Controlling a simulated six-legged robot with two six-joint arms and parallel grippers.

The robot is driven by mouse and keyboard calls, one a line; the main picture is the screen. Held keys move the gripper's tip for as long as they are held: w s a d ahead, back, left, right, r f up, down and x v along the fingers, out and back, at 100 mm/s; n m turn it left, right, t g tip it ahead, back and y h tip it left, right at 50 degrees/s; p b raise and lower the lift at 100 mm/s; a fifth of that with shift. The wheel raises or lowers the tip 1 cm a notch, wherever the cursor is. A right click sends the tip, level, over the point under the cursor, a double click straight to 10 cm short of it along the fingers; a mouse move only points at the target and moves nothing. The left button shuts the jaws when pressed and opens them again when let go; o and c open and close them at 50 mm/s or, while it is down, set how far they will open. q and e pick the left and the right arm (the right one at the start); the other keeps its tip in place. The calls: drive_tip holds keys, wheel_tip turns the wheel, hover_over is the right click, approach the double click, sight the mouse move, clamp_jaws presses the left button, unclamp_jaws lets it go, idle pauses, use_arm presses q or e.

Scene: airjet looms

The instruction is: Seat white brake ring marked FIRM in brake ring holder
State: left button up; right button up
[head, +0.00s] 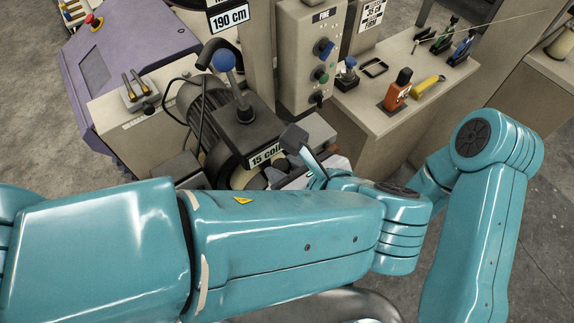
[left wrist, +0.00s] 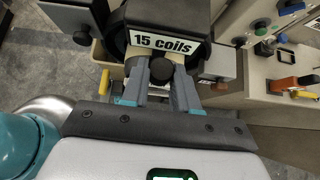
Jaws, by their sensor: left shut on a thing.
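My left gripper (left wrist: 160,72) is in front of the feeder unit labelled "15 coils" (left wrist: 165,43). Its two grey fingers are shut on a pale thing (left wrist: 178,56), of which only small parts show at the fingertips. I cannot make out its shape or any FIRM marking on it. A dark round knob shows between the fingers. In the head view the left gripper (head: 303,152) is at the front of the same feeder (head: 238,131), partly hidden by my own arm. The brake ring holder cannot be told apart there. My right gripper is not in view.
A beige control box (head: 312,70) with blue and green knobs stands right of the feeder. A bench (head: 365,112) beyond holds an orange-handled item (head: 398,90) and a yellow one (head: 428,86). A purple machine cover (head: 125,60) stands left.

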use_arm(q)
drive_tip(key=shift+f+b, duration=1.8)
drive_tip(key=shift+f, duration=0.95)
drive_tip(key=o, duration=1)
drive_tip(key=shift+r, duration=0.15)
